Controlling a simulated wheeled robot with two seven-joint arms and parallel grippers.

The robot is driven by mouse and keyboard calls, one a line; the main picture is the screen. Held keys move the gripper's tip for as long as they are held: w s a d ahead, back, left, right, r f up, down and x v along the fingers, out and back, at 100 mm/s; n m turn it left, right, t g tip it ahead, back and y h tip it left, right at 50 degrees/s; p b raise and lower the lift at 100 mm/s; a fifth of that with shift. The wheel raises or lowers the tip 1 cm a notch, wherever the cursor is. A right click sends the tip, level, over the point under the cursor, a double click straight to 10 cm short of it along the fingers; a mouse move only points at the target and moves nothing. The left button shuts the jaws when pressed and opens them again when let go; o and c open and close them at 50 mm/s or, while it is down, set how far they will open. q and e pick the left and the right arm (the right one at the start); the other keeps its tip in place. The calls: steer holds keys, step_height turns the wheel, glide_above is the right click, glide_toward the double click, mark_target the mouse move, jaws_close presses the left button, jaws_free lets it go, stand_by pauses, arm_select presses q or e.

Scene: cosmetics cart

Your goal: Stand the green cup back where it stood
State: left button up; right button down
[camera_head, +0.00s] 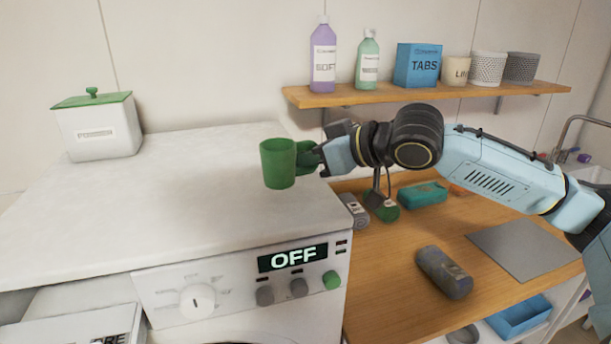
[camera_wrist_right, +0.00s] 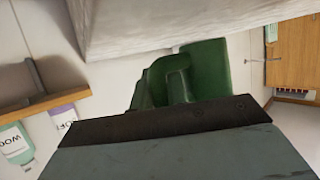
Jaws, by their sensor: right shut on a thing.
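The green cup (camera_head: 278,164) is upright at the right part of the washing machine's white top (camera_head: 190,190), with its handle towards the right. My right gripper (camera_head: 312,158) comes in from the right and is shut on the cup's handle. I cannot tell whether the cup's base touches the top or hangs just above it. In the right wrist view the cup (camera_wrist_right: 208,68) shows beyond the gripper, which hides part of the handle. My left gripper is not in view.
A white box with a green lid (camera_head: 97,128) stands at the back left of the machine. A wall shelf (camera_head: 420,94) holds bottles, a blue box and pots behind my right arm. The machine's top is otherwise clear.

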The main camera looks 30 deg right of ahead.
mark_target(307, 190)
step_height(307, 190, down, 3)
steer(key=shift+p, duration=0.35)
steer(key=shift+f, duration=0.15)
steer(key=c, duration=1.4)
jaws_free()
